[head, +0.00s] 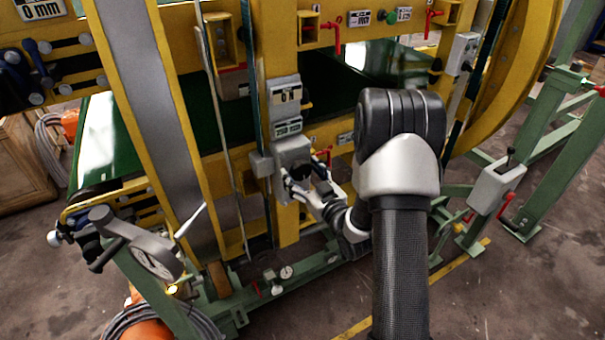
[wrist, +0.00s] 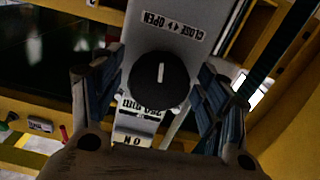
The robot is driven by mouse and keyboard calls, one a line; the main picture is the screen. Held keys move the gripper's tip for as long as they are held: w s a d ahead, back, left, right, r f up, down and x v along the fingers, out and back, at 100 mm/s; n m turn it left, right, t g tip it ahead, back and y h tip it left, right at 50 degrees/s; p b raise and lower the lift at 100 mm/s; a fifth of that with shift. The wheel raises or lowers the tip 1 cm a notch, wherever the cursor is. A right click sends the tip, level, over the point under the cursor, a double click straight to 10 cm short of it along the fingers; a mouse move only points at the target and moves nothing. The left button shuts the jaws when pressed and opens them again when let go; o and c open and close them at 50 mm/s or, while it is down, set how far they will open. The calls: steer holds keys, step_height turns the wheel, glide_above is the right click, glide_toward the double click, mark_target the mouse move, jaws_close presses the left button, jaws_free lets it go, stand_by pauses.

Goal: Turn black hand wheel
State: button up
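A round black hand wheel (wrist: 160,82) with a white line on its face sits on a grey box (wrist: 165,20) in the wrist view. A "CLOSE / OPEN" label is beside it, upside down in that view. My gripper (wrist: 157,95) is open, with one finger on each side of the wheel. Gaps show between the fingers and the wheel, so I see no contact. In the head view, my gripper (head: 306,184) is at the front of the grey box (head: 292,151) on the yellow post. The wheel there is small, dark and partly hidden by the fingers.
Red levers (head: 336,38) are on the yellow frame above. A grey lever box (head: 496,187) is on the green frame at right. Bare floor (head: 540,290) lies at lower right.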

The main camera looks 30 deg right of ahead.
steer(key=c, duration=0.9)
steer(key=shift+m, duration=0.3)
